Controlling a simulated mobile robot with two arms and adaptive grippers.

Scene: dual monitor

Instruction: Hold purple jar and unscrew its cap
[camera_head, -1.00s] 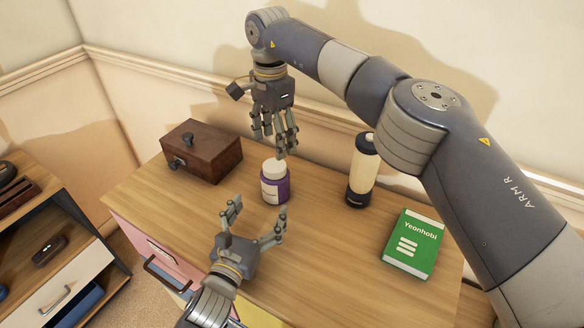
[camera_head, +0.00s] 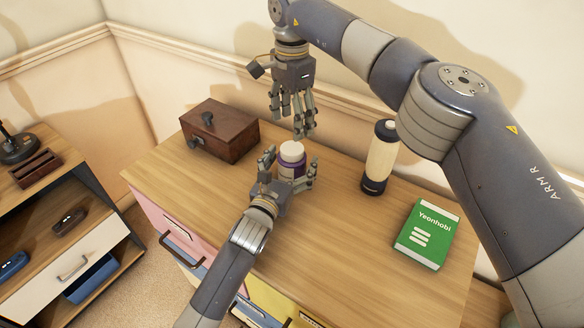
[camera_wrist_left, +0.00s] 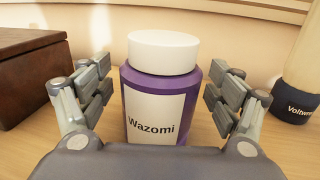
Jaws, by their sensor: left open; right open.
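The purple jar (camera_head: 291,166) with a white cap (camera_head: 292,151) stands upright on the wooden tabletop. In the left wrist view the jar (camera_wrist_left: 162,105) faces me with a white "Wazomi" label, and its white cap (camera_wrist_left: 164,52) is on top. My left gripper (camera_head: 290,168) is open, with its fingers on both sides of the jar; the left wrist view shows gaps between fingers and jar. My right gripper (camera_head: 300,128) hangs open and empty above and behind the jar, fingers pointing down.
A dark wooden box (camera_head: 222,135) stands left of the jar. A tumbler (camera_head: 380,160) with a dark lid and base stands to the right. A green book (camera_head: 427,234) lies at the right. A lower shelf unit (camera_head: 62,222) stands at the far left.

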